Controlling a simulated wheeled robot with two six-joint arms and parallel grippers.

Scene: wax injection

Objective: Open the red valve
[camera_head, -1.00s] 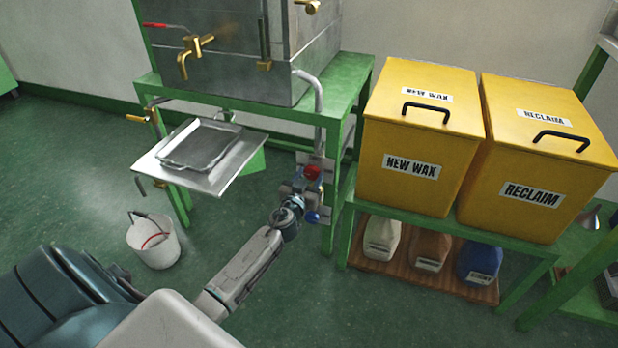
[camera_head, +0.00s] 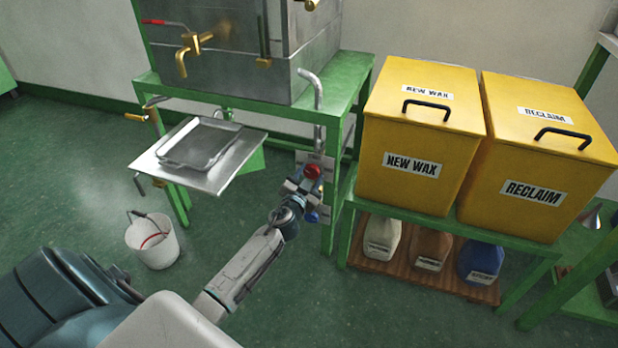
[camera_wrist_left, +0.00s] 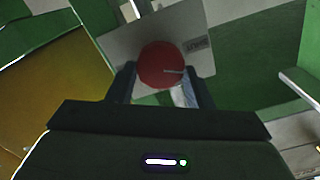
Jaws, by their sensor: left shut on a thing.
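The red valve (camera_head: 312,171) is a round red knob on a pipe at the right front leg of the green stand. A blue valve (camera_head: 312,217) sits just below it. My left gripper (camera_head: 304,180) is at the red valve, its fingers closed on either side of the knob. In the left wrist view the red knob (camera_wrist_left: 166,65) lies between the two fingertips of the left gripper (camera_wrist_left: 160,82), in front of a grey plate (camera_wrist_left: 122,45) with a small label. The pipe behind the knob is mostly hidden. My right gripper is not in view.
A metal tank (camera_head: 235,55) stands on the green stand (camera_head: 345,95), with a tray (camera_head: 200,142) on a metal shelf at its front. Yellow bins (camera_head: 420,140) stand close on the right. A white bucket (camera_head: 152,245) is on the floor at left.

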